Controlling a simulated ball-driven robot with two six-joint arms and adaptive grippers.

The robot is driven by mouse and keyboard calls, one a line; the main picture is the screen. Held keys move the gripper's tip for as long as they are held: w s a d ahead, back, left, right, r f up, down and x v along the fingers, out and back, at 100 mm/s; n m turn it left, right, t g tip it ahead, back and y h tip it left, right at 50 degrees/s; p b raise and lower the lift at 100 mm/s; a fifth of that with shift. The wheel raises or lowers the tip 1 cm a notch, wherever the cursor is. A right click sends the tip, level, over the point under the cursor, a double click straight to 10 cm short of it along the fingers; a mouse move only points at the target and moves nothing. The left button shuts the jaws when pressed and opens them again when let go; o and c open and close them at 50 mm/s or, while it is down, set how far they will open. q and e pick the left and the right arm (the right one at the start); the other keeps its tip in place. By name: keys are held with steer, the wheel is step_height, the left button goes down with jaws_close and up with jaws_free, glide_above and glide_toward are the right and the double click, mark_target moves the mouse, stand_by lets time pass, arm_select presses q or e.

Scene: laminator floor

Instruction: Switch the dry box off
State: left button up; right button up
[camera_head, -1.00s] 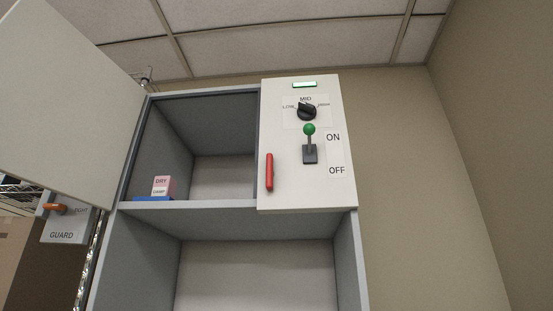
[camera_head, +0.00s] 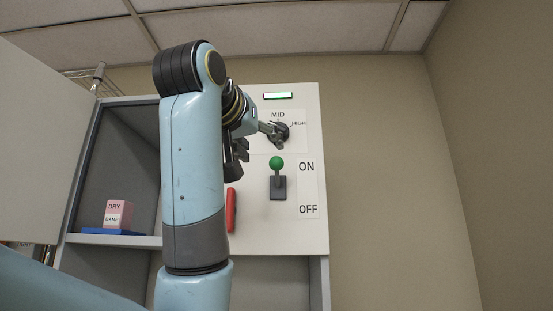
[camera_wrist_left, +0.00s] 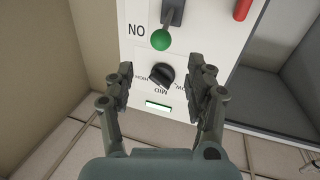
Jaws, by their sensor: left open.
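The dry box's white control panel (camera_head: 300,235) carries a lever with a green ball (camera_head: 276,163). The ball is up, level with the ON label (camera_head: 306,166), above the OFF label (camera_head: 308,209). The lamp (camera_head: 278,95) at the top glows pale green. My left gripper (camera_head: 258,143) is open and empty in front of the panel, near the black dial (camera_head: 282,132). In the left wrist view, which is upside down, the dial (camera_wrist_left: 162,75) appears between the fingers and the green ball (camera_wrist_left: 160,39) beyond their tips. Contact with the dial cannot be told. My right gripper is not in view.
A red handle (camera_head: 231,209) sits on the panel's left edge, partly behind my left arm. The open compartment holds a pink and white DRY/DAMP block (camera_head: 118,214) on a blue base (camera_head: 98,237). The open door (camera_head: 40,140) stands at left. The wall at right is clear.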

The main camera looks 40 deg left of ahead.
mark_target(274, 160)
arm_select(q)
steer(key=p+x, duration=0.3)
steer(key=x, duration=0.6)
steer(key=shift+w+a, duration=0.2)
steer(key=shift+w, duration=0.2)
steer(key=shift+w+a+f, duration=0.1)
steer(key=shift+w, duration=0.3)
steer(key=shift+c, duration=0.4)
jaws_close()
